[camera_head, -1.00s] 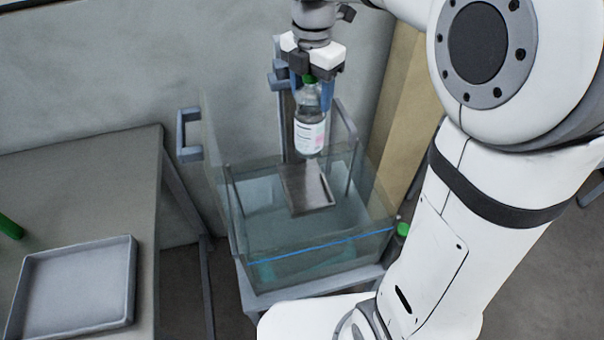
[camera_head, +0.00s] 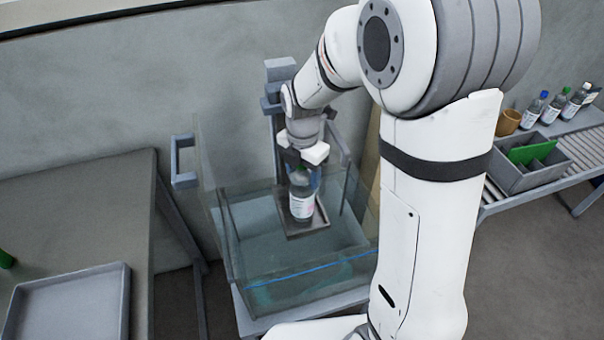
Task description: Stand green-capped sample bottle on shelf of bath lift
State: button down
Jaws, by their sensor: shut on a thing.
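The sample bottle (camera_head: 302,206) is clear with a white and pink label and is upright in my gripper (camera_head: 301,174). My gripper is shut on its upper part, and the green cap is mostly hidden by the jaws. The bottle's base is over the lift shelf (camera_head: 322,224), a small brown-grey rimmed plate inside the glass bath (camera_head: 262,258). I cannot tell whether the base touches the shelf. The lift's grey column (camera_head: 276,125) rises behind the bath.
A grey table (camera_head: 90,200) with an empty tray (camera_head: 70,305) stands at the left. Glass walls surround the shelf.

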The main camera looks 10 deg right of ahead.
jog(key=shift+f, duration=0.55)
jog(key=shift+c, duration=2.3)
grip_release()
